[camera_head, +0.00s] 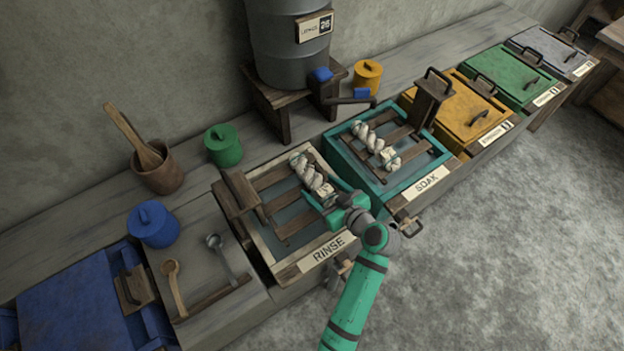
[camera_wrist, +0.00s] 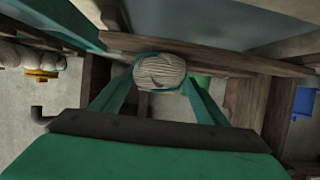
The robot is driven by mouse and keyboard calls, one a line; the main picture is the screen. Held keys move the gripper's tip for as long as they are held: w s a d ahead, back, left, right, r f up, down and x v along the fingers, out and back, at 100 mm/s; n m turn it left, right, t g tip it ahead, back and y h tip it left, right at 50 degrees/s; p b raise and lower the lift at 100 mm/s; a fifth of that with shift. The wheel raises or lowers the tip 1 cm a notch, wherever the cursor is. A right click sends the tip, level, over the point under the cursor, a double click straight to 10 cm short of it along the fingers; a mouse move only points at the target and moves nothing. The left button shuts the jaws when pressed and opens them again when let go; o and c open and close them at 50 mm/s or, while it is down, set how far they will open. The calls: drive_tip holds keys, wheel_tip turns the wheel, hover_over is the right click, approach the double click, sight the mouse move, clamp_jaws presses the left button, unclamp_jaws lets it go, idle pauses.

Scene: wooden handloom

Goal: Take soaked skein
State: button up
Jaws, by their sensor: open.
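Two twisted pale skeins show in the head view. One skein (camera_head: 311,175) lies on the wooden slats of the basin labelled RINSE (camera_head: 322,253). The other skein (camera_head: 368,140) lies on slats in the teal basin labelled SOAK (camera_head: 425,183). My gripper (camera_head: 332,203) is at the near end of the skein over the RINSE basin, by that basin's right side. In the wrist view the round end of a skein (camera_wrist: 160,72) sits between my open fingers (camera_wrist: 160,88). Whether the fingers touch it I cannot tell.
A grey barrel (camera_head: 290,50) stands on a wooden stand behind the basins. Green (camera_head: 223,147), yellow (camera_head: 367,77) and blue (camera_head: 153,224) lidded pots stand along the bench. An upright wooden block with a handle (camera_head: 432,97) stands at the SOAK basin's right. The floor at right is clear.

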sight(313, 179)
drive_tip(key=x, duration=0.5)
drive_tip(key=shift+w+r, duration=0.25)
drive_tip(key=shift+r, duration=0.1)
drive_tip(key=c, duration=1.2)
